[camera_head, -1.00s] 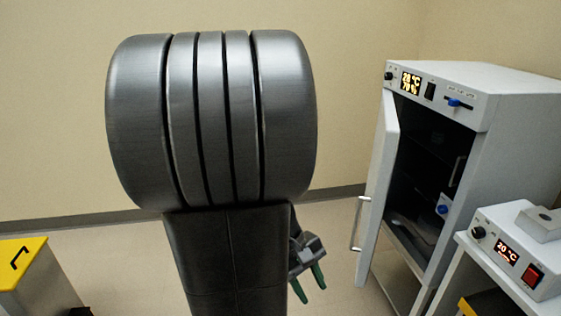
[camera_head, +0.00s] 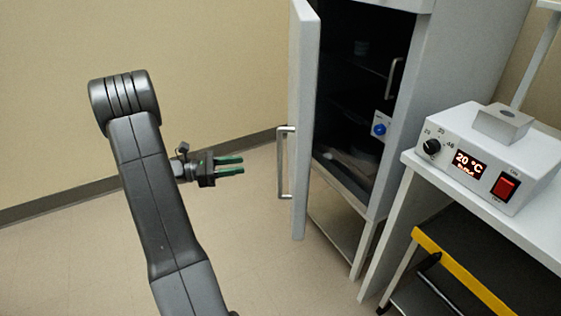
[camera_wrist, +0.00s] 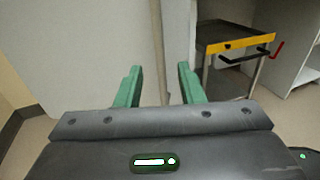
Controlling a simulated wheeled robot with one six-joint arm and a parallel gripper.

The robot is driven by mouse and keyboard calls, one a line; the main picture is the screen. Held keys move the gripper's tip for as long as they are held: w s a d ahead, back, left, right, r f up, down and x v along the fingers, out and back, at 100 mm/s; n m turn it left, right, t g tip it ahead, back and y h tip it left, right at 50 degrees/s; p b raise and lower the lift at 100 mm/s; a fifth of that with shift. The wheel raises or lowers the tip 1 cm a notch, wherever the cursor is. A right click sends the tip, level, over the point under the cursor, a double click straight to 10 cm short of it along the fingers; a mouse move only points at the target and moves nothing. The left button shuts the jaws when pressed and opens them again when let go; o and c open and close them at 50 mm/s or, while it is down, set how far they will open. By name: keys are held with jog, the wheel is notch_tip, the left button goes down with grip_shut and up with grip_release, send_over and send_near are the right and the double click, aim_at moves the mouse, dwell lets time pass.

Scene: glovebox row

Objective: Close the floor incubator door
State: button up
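The floor incubator (camera_head: 468,70) is a tall grey-white cabinet right of centre in the head view. Its door (camera_head: 304,70) stands open, hinged out toward the left, and the dark inside with shelves shows. A vertical bar handle (camera_head: 281,162) is on the door's outer face. My gripper (camera_head: 243,164) is left of the handle, apart from it in the head view, with its green fingers pointing right. In the wrist view its fingers (camera_wrist: 158,86) are spread with nothing held between them. A pale upright panel fills the wrist view's left, with a blurred upright bar beyond the fingers.
A white bench (camera_head: 412,160) at right carries a device with a 20 °C display (camera_head: 490,160). A yellow-edged black step or cart (camera_head: 455,268) stands beneath it. It also shows in the wrist view (camera_wrist: 238,45). Floor left of the door is clear.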

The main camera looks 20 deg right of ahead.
jog(key=x, duration=1.3)
jog(key=shift+d, duration=0.4)
grip_shut()
